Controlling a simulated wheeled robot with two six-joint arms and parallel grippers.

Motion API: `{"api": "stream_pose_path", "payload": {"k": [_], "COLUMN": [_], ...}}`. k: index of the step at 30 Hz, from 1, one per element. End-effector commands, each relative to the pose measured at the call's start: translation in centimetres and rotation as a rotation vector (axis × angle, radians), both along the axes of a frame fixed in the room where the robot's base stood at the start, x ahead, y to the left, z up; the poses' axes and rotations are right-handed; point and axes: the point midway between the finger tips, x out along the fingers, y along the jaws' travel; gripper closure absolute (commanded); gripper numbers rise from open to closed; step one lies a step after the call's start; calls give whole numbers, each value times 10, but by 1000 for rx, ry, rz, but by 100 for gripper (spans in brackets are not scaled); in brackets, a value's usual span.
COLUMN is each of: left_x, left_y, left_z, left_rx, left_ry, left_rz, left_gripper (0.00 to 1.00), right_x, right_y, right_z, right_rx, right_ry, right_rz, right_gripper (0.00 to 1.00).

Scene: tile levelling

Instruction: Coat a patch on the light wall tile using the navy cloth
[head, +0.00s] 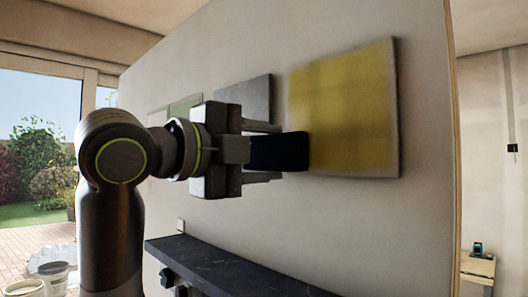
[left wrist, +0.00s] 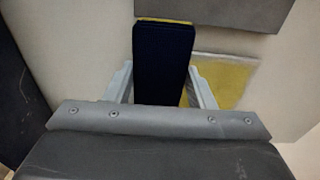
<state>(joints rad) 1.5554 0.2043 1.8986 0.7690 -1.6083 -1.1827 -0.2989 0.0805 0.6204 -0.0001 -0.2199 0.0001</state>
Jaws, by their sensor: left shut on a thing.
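The light wall tile (head: 345,110) hangs on the wall, and a yellow coat covers most of its face, with paler strips along its edges. Part of it also shows in the left wrist view (left wrist: 228,85). My left gripper (head: 272,152) is shut on the navy cloth (head: 281,151), a dark block-like pad. The cloth's far end is at the tile's left edge; I cannot tell whether it touches. In the left wrist view the cloth (left wrist: 163,62) stands between the two fingers, with a thin yellow strip at its far end. My right gripper is not in view.
A dark grey tile (head: 244,97) and a greenish tile (head: 186,108) hang further left on the same wall. A dark shelf (head: 225,268) juts out below. Buckets (head: 50,278) stand at the lower left. The wall under the yellow tile is bare.

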Motion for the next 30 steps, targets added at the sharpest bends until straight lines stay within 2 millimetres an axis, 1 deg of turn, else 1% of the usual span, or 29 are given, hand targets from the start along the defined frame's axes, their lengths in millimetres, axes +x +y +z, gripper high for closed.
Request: {"api": "stream_pose_path", "payload": {"k": [30], "left_x": [13], "left_y": [-13], "left_z": [0], "left_rx": [-1], "left_ry": [-1], "left_rz": [0], "left_gripper": [79], "right_x": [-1], "right_y": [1], "right_z": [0], "right_rx": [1], "right_ry": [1], "right_rz": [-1], "right_gripper": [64]}}
